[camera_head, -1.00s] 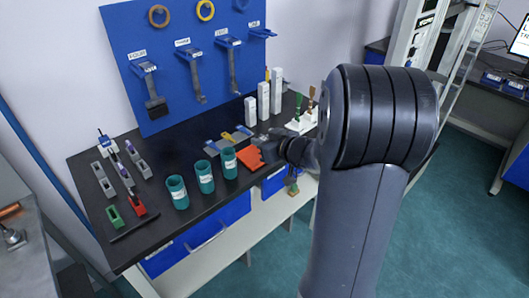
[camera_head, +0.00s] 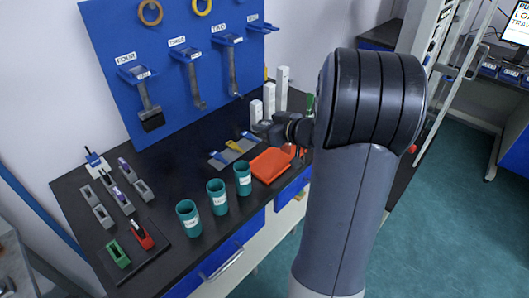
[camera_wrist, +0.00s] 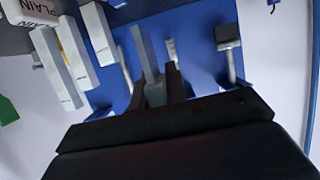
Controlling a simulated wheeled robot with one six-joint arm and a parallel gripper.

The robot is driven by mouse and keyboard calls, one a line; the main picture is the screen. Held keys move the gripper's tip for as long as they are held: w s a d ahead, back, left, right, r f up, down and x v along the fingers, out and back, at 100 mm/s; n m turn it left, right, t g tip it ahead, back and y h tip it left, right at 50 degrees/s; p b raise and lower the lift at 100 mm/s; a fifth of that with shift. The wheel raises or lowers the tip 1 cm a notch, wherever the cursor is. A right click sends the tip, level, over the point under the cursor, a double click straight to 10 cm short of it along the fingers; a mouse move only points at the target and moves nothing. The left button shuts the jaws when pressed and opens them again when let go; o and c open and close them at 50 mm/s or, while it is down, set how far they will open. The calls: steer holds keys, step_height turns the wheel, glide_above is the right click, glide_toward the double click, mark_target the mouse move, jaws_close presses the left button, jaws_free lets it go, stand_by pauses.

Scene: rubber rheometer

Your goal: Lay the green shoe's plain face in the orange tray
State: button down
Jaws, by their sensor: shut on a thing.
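The orange tray (camera_head: 268,166) lies flat on the dark bench, near its front edge. My gripper (camera_wrist: 158,90) is shut on a grey bar (camera_wrist: 145,48) that sticks out beyond its fingers in the wrist view. In the head view my wrist (camera_head: 285,128) is above and behind the tray, and my arm hides the fingers and part of the bench. A green slotted block (camera_head: 117,254) sits at the bench's front left. A small green piece (camera_head: 309,103) shows beside my arm. I cannot tell which green thing is the shoe.
Three teal cups (camera_head: 217,197) stand left of the tray. White blocks (camera_head: 282,88) stand behind my wrist; they also show in the wrist view (camera_wrist: 55,65). A blue tool board (camera_head: 180,60) rises at the back. A red block (camera_head: 142,234) is beside the green block.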

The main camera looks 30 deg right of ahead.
step_height(320, 180, down, 10)
steer(key=shift+r+b, duration=0.15)
steer(key=shift+b, duration=0.85)
steer(key=shift+f, duration=0.2)
steer(key=c, duration=1.4)
jaws_free()
steer(key=shift+r, duration=0.25)
steer(key=v, duration=1.2)
steer(key=shift+p, duration=0.45)
